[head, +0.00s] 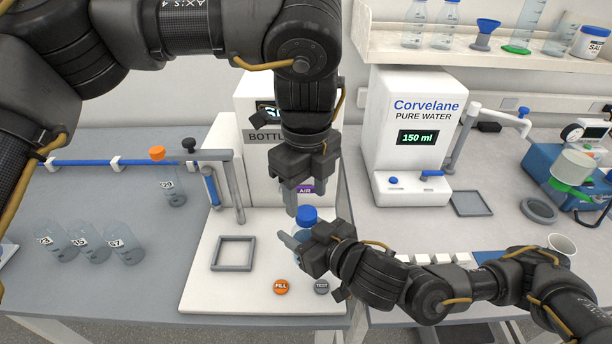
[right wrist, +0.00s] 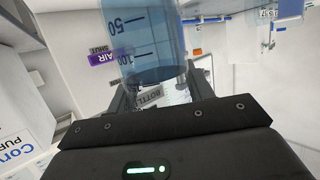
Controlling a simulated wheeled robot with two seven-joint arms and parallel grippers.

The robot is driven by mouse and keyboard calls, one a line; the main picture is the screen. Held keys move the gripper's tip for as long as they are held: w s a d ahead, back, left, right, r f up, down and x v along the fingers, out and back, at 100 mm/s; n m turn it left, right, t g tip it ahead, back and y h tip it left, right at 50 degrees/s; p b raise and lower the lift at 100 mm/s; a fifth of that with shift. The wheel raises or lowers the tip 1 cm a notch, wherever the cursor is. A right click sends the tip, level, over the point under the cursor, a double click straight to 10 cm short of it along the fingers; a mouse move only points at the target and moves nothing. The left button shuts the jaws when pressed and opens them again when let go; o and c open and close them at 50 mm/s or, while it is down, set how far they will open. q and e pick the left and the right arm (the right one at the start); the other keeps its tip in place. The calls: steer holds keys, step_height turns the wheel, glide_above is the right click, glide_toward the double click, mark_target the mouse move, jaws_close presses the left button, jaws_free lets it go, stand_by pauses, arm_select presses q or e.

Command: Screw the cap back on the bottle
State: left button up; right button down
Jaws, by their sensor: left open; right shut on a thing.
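A clear, blue-tinted bottle (head: 302,235) is held upright over the white machine's base, with a blue cap (head: 307,214) at its top. I cannot tell whether the cap is threaded on. My right gripper (head: 292,246) is shut on the bottle's body and partly hides it. In the right wrist view the bottle (right wrist: 155,40) shows graduation marks between the fingers; the cap is out of sight there. My left gripper (head: 303,198) is open, pointing down just above the cap. One finger shows to the cap's upper left; the other is hard to make out.
The white bottle machine (head: 225,285) has a grey square frame (head: 234,254), an orange FILL button (head: 281,287) and a grey TEST button (head: 321,287). A water dispenser (head: 413,140) stands right.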

mark_target(306, 212)
arm_select(q)
steer(key=shift+f, duration=2.1)
steer(key=c, duration=1)
steer(key=m, duration=0.6)
steer(key=shift+m, duration=0.3)
steer(key=o, duration=1.1)
steer(key=shift+r, duration=0.1)
